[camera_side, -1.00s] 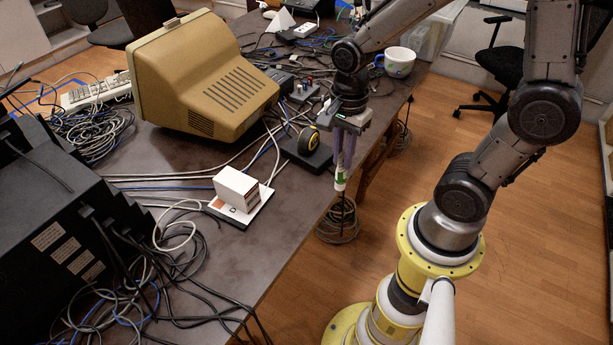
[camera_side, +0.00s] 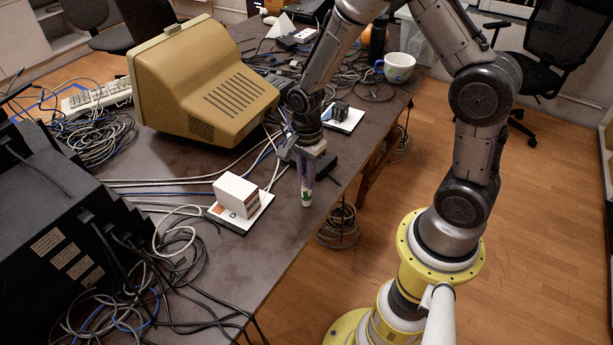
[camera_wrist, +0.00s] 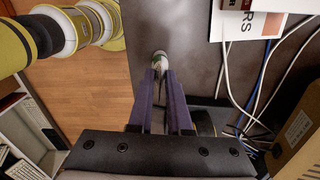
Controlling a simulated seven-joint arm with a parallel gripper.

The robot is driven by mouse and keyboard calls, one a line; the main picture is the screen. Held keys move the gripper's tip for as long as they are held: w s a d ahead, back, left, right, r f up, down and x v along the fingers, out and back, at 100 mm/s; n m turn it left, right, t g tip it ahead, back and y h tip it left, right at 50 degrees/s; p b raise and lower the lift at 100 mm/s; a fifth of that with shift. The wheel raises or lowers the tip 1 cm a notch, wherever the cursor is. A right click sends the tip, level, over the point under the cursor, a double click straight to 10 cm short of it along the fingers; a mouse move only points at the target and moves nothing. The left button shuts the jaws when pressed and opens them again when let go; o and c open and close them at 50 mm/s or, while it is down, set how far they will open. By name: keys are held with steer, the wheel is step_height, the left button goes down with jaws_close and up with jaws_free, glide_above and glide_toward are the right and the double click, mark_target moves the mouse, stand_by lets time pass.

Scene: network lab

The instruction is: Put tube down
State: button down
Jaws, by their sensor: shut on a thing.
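My gripper (camera_side: 305,177) is shut on the tube (camera_side: 306,200), a slim white tube with green and purple on it. The tube hangs upright, cap end down, over the table (camera_side: 215,275) near its front edge. In the wrist view the tube (camera_wrist: 160,60) shows between the purple fingers of my gripper (camera_wrist: 161,75). I cannot tell whether the tube's lower end touches the table.
A white box (camera_side: 237,195) on a flat card stands left of my gripper. A beige monitor (camera_side: 205,80) is behind it. Cables run across the table. A mug (camera_side: 397,68) stands at the back right. Bare table lies in front of the box.

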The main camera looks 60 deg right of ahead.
steer(key=shift+f, duration=0.25)
steer(key=c, duration=0.8)
jaws_free()
steer(key=shift+c, duration=0.2)
step_height(320, 180, up, 14)
steer(key=s+a+r+n+t, duration=0.1)
steer(key=s+r+n+t, duration=0.1)
steer(key=s+r+n, duration=0.3)
steer(key=s+a+r+n+t, duration=0.2)
steer(key=s+r+n, duration=0.3)
steer(key=s+n, duration=0.6)
steer(key=shift+r+n+t, duration=0.2)
steer(key=shift+n+t, duration=0.5)
steer(key=shift+n, duration=0.5)
steer(key=shift+o, duration=0.7)
steer(key=shift+s+n, duration=0.3)
steer(key=shift+n, duration=0.2)
